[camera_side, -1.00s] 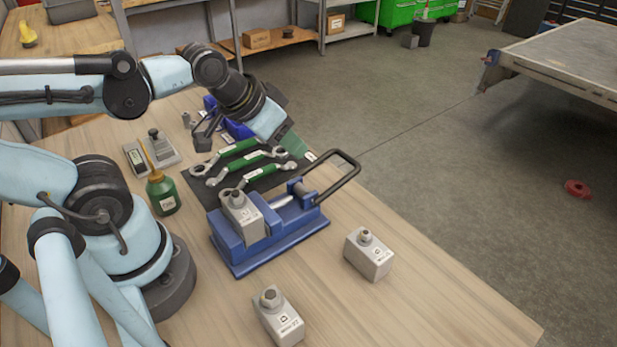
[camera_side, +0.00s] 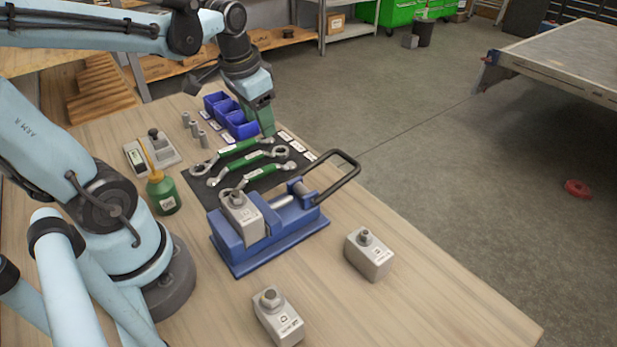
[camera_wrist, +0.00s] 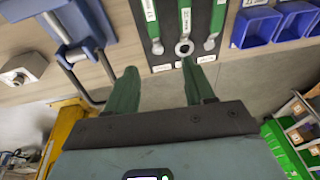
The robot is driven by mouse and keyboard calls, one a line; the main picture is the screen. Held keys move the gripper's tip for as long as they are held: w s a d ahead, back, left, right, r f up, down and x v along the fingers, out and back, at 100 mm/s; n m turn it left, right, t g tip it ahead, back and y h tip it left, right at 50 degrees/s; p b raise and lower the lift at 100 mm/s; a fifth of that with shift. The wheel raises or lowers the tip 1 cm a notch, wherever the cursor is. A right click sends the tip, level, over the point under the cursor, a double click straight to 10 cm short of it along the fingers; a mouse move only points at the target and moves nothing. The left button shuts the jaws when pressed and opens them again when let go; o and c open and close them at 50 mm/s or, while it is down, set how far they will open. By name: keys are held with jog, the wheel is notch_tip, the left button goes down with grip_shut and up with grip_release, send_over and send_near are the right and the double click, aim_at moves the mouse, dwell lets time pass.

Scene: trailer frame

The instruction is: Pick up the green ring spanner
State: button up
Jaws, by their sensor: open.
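Three green-handled spanners lie side by side on a black mat (camera_side: 215,188). In the wrist view the middle spanner (camera_wrist: 185,20) shows a round ring end; it also shows in the side view (camera_side: 240,168). My gripper (camera_side: 267,130) is above the right end of the spanners, pointing down. In the wrist view its green fingers (camera_wrist: 161,82) are apart with nothing between them, and the spanner ends lie just beyond the fingertips.
A blue vise (camera_side: 265,235) with a tall black handle stands beside the mat. Blue bins (camera_side: 230,115) and small grey cylinders stand behind it. A green bottle (camera_side: 162,192) is at left. Two grey blocks (camera_side: 369,255) (camera_side: 278,317) sit on the front bench.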

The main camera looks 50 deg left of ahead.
jog(key=g, duration=0.2)
send_over(246, 158)
jog(key=f, duration=0.1)
jog(key=shift+h, duration=0.4)
jog(key=shift+f, duration=6)
jog(key=shift+c, duration=0.3)
grip_shut()
